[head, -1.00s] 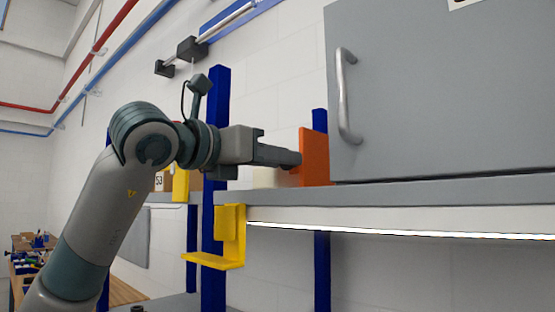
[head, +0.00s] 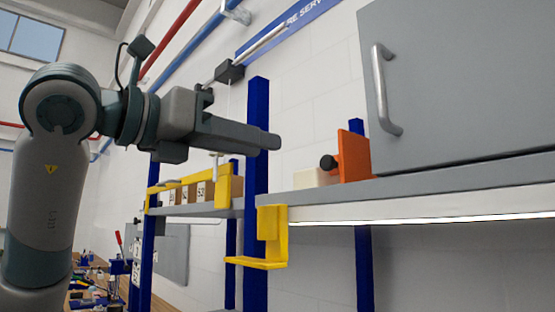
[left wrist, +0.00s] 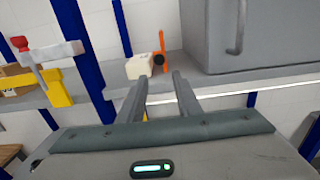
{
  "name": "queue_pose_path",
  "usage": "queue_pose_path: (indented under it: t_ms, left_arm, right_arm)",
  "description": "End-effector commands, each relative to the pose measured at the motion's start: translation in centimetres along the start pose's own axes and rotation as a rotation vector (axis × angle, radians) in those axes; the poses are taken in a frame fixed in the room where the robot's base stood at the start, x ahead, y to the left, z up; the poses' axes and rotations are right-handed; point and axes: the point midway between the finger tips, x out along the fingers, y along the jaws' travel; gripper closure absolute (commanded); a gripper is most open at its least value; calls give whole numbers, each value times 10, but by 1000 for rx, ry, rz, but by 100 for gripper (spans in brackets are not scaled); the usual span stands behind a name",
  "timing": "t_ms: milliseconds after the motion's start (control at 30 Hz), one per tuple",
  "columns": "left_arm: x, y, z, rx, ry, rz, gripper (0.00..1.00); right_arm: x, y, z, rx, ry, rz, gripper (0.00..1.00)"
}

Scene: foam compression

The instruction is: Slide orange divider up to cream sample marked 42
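The orange divider (head: 354,157) stands upright on the grey shelf, with a black knob (head: 329,162) facing me. A cream block (head: 308,178) sits just left of it, partly behind the knob; no number can be read on it. Whether the two touch cannot be told. In the left wrist view the divider (left wrist: 162,42) and cream block (left wrist: 139,67) lie beyond my fingertips. My left gripper (head: 272,141) is empty, left of the divider and apart from the knob. Its fingers (left wrist: 160,88) stand apart in the left wrist view. My right gripper is out of view.
A grey cabinet (head: 460,80) with a bar handle stands right of the divider. A blue post (head: 257,120) and yellow bracket (head: 272,237) are at the shelf's left end. Brown boxes with number labels (head: 203,190) sit behind a yellow rail farther left.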

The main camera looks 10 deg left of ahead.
Motion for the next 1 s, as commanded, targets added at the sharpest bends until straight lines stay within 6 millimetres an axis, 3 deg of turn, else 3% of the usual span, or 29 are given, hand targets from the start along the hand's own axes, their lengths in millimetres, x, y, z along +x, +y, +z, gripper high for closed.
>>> queue_pose_path:
  t_ms: [200,567,700,733,867,1000]
  left_arm:
    - [-22,0,0,1,0,0,69]
    - [-26,0,0,0,0,-1,69]
    - [-26,-3,1,3,0,-10,98]
    - [-26,-5,1,5,-1,-18,100]
    - [-26,-27,4,25,-3,-101,100]
    - [-31,-78,10,57,-12,-291,100]
  right_arm:
    - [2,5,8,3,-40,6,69]
    - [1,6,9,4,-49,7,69]
    - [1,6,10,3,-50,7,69]
    - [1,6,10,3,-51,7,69]
    - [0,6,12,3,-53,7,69]
    - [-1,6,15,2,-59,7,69]
